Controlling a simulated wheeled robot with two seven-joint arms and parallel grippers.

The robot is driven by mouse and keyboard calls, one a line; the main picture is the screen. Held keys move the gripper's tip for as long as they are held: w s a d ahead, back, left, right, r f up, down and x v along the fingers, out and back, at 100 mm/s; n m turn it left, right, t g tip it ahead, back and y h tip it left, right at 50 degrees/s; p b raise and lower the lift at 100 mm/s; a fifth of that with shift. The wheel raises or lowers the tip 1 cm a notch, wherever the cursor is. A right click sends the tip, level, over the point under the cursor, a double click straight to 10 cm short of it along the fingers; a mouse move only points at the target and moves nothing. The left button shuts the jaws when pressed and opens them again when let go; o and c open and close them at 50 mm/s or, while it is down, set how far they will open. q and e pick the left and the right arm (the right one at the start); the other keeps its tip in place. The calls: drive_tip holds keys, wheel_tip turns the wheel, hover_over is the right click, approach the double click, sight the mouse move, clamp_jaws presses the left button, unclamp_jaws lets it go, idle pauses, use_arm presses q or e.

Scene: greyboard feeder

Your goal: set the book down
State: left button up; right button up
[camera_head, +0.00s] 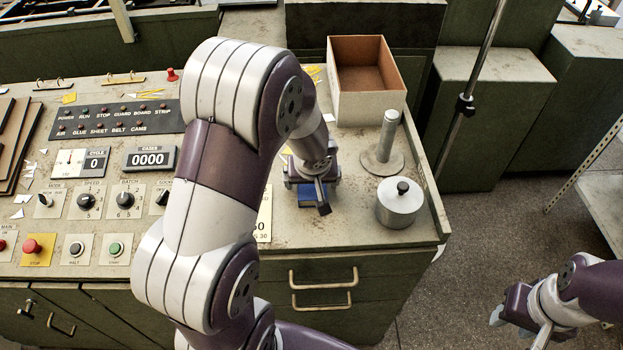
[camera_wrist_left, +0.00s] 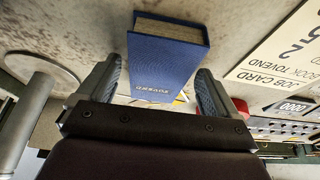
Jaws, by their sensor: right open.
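The blue book (camera_head: 309,194) is at the right part of the bench top, below my left gripper (camera_head: 314,183), which partly hides it. In the left wrist view, the book (camera_wrist_left: 168,62) shows its blue cover with pale lettering and a page edge. It is between the two fingers of my left gripper (camera_wrist_left: 158,85). Pale bench surface shows beside the book, and the fingers look apart from it. Whether its underside rests fully on the bench is hidden. My right gripper (camera_head: 514,312) is open and empty, over the floor at lower right.
An open cardboard box (camera_head: 367,105), a metal post on a round base (camera_head: 382,162) and a knobbed metal cylinder (camera_head: 399,206) stand right of the book. A job card (camera_wrist_left: 285,50) lies near it. A control panel (camera_head: 110,190) fills the left. Paper scraps are scattered about.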

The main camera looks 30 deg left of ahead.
use_arm(q)
drive_tip(key=shift+r, duration=0.15)
drive_tip(key=p+v, duration=0.3)
drive_tip(key=v, duration=0.9)
drive_tip(key=s+d+f+m+g+h, duration=0.2)
drive_tip(key=s+d+f+m, duration=0.3)
drive_tip(key=s, duration=0.4)
drive_tip(key=shift+d+f+m+g, duration=0.15)
drive_tip(key=shift+d+m+g, duration=0.25)
drive_tip(key=shift+m, duration=0.3)
drive_tip(key=shift+w, duration=0.1)
